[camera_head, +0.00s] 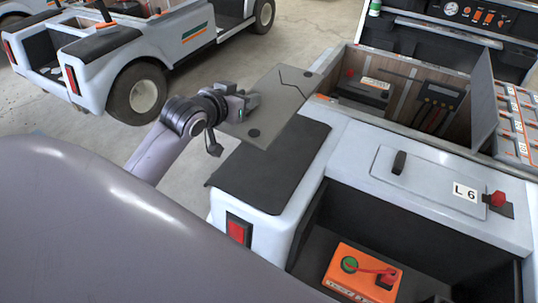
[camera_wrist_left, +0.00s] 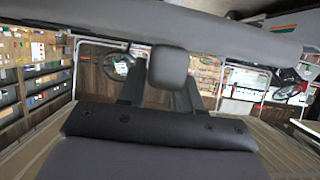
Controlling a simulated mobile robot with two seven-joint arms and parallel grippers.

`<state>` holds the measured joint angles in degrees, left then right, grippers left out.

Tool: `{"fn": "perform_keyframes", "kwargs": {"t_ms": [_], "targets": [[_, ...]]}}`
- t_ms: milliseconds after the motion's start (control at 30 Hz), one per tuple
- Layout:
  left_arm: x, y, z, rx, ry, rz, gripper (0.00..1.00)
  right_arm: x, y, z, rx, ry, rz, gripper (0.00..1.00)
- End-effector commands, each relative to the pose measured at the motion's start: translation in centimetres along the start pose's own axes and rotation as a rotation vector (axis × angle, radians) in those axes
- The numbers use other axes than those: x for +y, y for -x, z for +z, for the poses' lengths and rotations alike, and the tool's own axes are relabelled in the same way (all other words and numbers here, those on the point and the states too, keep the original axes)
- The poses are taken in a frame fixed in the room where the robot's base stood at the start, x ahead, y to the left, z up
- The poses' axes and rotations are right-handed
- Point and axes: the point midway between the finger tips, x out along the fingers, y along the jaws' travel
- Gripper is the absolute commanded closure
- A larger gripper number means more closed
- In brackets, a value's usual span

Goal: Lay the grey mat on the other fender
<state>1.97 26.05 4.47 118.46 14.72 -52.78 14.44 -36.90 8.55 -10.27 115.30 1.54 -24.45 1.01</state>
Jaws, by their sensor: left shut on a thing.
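A flat grey mat (camera_head: 270,118) with a thin dark line and dark round spots shows in the head view, left of the cart's open box. My left gripper (camera_head: 248,103) is at the mat's left edge, shut on it. A dark pad (camera_head: 275,165) covers the fender of the near cart (camera_head: 345,150), just below the mat in the picture. I cannot tell whether the mat touches the pad or the cart. In the left wrist view a dark padded bar with small round spots (camera_wrist_left: 160,125) crosses the middle; I cannot tell what it is. My right gripper is not in view.
The open box (camera_head: 420,112) holds equipment and has a raised grey panel (camera_head: 472,95). An orange unit (camera_head: 362,272) sits in the lower recess. A red knob (camera_head: 497,199) stands up at right. Another cart (camera_head: 150,50) is parked at upper left, with bare floor between.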

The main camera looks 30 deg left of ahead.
Motion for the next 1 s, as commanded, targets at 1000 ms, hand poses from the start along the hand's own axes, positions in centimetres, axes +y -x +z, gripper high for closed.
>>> {"fn": "perform_keyframes", "kwargs": {"t_ms": [1000], "targets": [[0.0,-6.9,17.1,0.001,-0.001,0.001,1.0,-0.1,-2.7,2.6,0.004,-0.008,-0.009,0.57]]}}
